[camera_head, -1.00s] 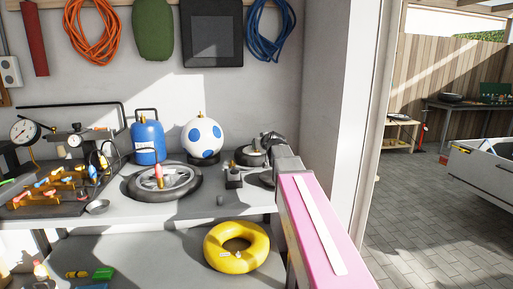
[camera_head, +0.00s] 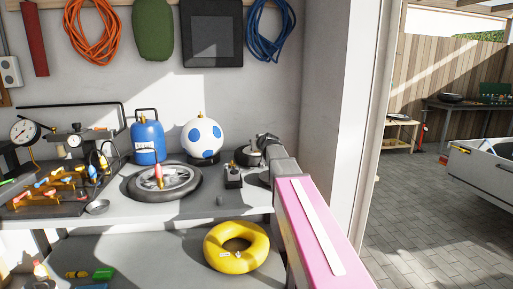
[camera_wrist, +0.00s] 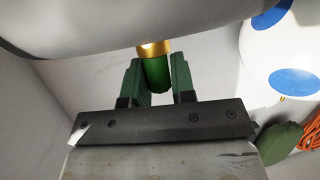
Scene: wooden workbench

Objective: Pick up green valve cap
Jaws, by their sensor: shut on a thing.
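The green valve cap (camera_wrist: 156,76) is a small dark green cylinder in the wrist view. It sits between the two green fingers of my gripper (camera_wrist: 156,84), which is shut on it. A brass-coloured ring (camera_wrist: 153,48) adjoins the cap's upper end, close to a large grey curved surface (camera_wrist: 90,28). I cannot tell whether the cap is still joined to anything there. In the head view my gripper (camera_head: 266,139) is at the small black wheel (camera_head: 247,156) on the bench; the cap cannot be made out there.
A small device (camera_head: 233,177) is in front of the small wheel. A yellow ring (camera_head: 218,238) lies on the lower shelf.

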